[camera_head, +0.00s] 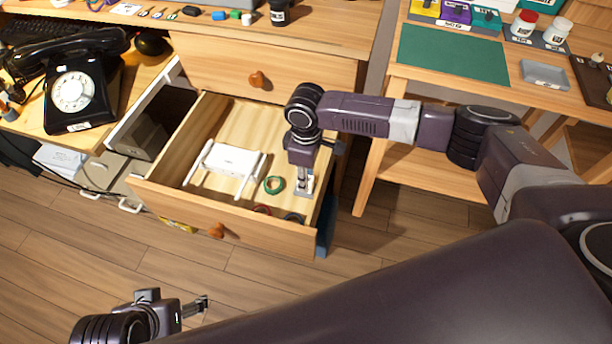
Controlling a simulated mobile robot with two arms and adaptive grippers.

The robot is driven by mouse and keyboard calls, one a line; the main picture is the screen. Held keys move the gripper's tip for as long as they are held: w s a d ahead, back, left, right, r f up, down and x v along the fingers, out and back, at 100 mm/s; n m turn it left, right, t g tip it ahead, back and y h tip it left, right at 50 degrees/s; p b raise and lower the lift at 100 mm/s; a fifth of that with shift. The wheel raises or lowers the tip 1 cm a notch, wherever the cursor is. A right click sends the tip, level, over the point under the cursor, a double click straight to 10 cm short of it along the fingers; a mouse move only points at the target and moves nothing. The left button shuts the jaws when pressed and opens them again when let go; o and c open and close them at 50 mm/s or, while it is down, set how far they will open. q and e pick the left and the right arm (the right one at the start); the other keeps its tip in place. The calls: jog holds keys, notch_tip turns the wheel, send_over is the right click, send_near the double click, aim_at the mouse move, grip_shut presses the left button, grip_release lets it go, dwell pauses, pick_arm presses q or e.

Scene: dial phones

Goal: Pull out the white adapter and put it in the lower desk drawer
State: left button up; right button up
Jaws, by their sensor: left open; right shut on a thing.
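The lower desk drawer (170,200) is pulled open, with its round wooden knob (216,231) on the front. My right gripper (303,190) points down inside the drawer's right part. It is shut on a small pale thing, apparently the white adapter, mostly hidden by the fingers. I cannot tell whether it touches the drawer floor. My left gripper (203,304) is open and empty, low over the wooden floor in front of the drawer.
The upper drawer (215,72) is shut. A black dial phone (75,93) stands at left. A side table with a green mat (450,54) stands at right.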

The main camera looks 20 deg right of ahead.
jog(key=o, duration=0.9)
jog(key=shift+o, duration=0.2)
jog(key=shift+r, duration=0.1)
